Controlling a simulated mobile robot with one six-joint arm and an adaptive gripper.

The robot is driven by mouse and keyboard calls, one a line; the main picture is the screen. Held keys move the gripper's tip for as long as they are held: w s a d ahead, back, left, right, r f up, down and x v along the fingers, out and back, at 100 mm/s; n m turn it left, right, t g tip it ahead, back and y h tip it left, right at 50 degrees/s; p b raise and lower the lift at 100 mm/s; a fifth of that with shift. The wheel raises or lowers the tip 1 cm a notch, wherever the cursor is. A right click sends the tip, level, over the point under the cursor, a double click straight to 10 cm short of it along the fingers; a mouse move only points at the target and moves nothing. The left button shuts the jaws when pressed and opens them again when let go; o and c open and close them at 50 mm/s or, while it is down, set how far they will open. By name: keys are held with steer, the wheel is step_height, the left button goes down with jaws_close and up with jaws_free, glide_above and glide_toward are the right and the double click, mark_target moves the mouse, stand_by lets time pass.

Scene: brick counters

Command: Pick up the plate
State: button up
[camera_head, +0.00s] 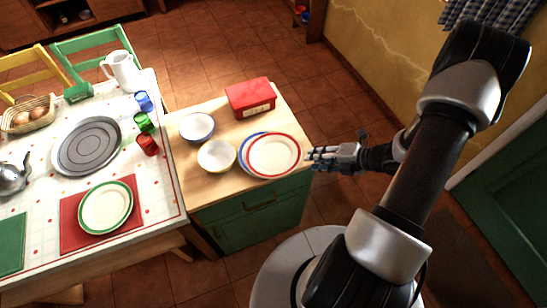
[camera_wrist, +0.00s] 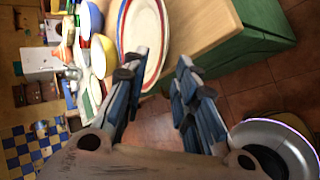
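A white plate with a red rim (camera_head: 274,155) lies on top of a blue-rimmed plate (camera_head: 243,160) at the right edge of the wooden counter. The red-rimmed plate also shows in the wrist view (camera_wrist: 145,32), partly hidden by one finger. A green-rimmed plate (camera_head: 106,207) lies on a red mat on the table at left. My gripper (camera_head: 311,158) is just right of the red-rimmed plate, near its rim. I cannot tell whether a finger touches the rim.
A yellow bowl (camera_head: 217,157), a blue bowl (camera_head: 197,127) and a red box (camera_head: 250,98) share the wooden counter (camera_head: 215,188). The table at left holds cups, a grey platter (camera_head: 87,147) and a white pitcher (camera_head: 121,70). Open floor (camera_head: 330,60) lies behind the arm.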

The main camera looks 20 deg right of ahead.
steer(key=b+x, duration=0.2)
steer(key=x, duration=0.4)
steer(key=shift+w+a+f, duration=0.1)
steer(key=shift+w+f, duration=0.05)
steer(key=shift+f, duration=0.1)
steer(key=shift+c, duration=0.6)
jaws_close()
steer(key=shift+r, duration=0.1)
